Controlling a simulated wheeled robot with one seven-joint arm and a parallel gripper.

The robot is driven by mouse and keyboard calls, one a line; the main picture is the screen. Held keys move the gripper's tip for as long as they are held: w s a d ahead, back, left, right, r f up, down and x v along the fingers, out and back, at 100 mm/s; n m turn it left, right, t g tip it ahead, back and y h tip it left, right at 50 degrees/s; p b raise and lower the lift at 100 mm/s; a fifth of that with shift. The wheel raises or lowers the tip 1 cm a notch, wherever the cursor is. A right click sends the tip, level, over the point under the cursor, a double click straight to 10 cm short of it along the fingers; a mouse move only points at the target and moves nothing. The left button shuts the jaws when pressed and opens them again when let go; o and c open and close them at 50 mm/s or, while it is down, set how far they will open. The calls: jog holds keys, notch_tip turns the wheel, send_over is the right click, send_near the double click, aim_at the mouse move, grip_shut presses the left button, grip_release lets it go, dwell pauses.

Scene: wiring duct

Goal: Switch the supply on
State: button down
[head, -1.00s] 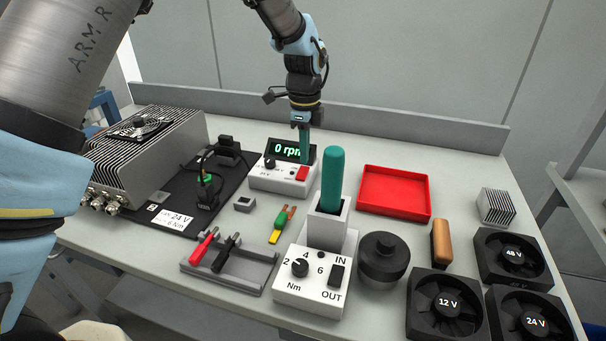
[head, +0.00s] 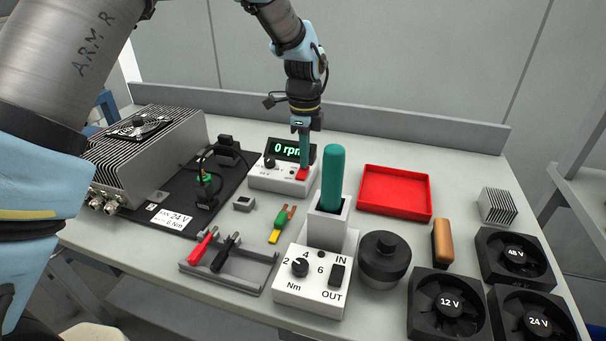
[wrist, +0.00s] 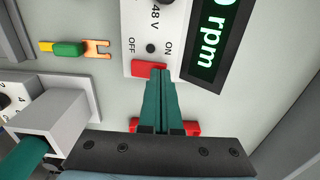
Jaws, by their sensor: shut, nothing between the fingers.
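The supply (head: 284,172) is a white box with a dark display reading "0 rpm", a black knob and a red rocker switch (head: 302,174). In the wrist view the red switch (wrist: 149,69) lies below the OFF and ON labels, partly hidden by my fingers on its ON side. My gripper (head: 303,167) points down over the switch with its green fingers shut and empty. In the wrist view the fingertips (wrist: 160,73) are at the switch's right part; I cannot tell whether they press it.
A finned unit with a fan (head: 150,145) stands on a black board at left. A red tray (head: 395,192) lies right of the supply. A green-handled tool (head: 333,180) stands upright in a holder in front. Several fans (head: 449,303) sit at front right.

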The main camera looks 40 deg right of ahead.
jog(key=shift+f, duration=0.25)
jog(key=shift+r+p, duration=2.45)
jog(key=shift+r, duration=1.15)
